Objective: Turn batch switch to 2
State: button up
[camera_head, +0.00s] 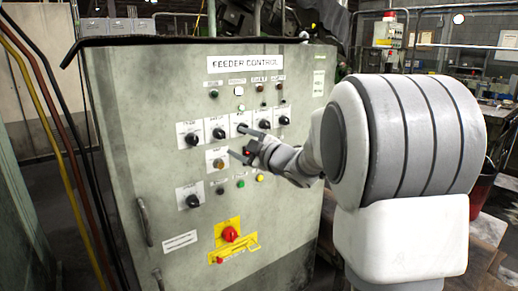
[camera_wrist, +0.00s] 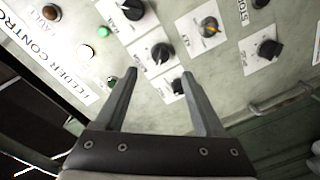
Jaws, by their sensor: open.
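The grey feeder control cabinet (camera_head: 150,85) carries a row of black rotary switches on white plates, including a leftmost one (camera_head: 192,139), a second (camera_head: 219,132) and a fourth (camera_head: 265,123). Their labels are too small to read, so I cannot tell which is the batch switch. My gripper (camera_head: 236,140) is open and empty in front of the panel, its fingers pointing at the row's middle. In the wrist view my gripper (camera_wrist: 158,74) has a black switch (camera_wrist: 162,51) between and beyond its fingertips. Another black switch (camera_wrist: 178,85) shows between the fingers. Contact cannot be judged.
A yellow-marked switch (camera_wrist: 209,27) and another black switch (camera_wrist: 268,47) lie to the right in the wrist view. A red switch on a yellow plate (camera_head: 230,234) is low on the cabinet. A door handle (camera_head: 145,222) sticks out at left. Cables run along the far left.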

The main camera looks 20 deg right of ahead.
jog(key=v, duration=0.8)
jog(key=shift+s+d+p, duration=0.2)
jog(key=shift+s+p, duration=0.1)
jog(key=shift+p, duration=0.1)
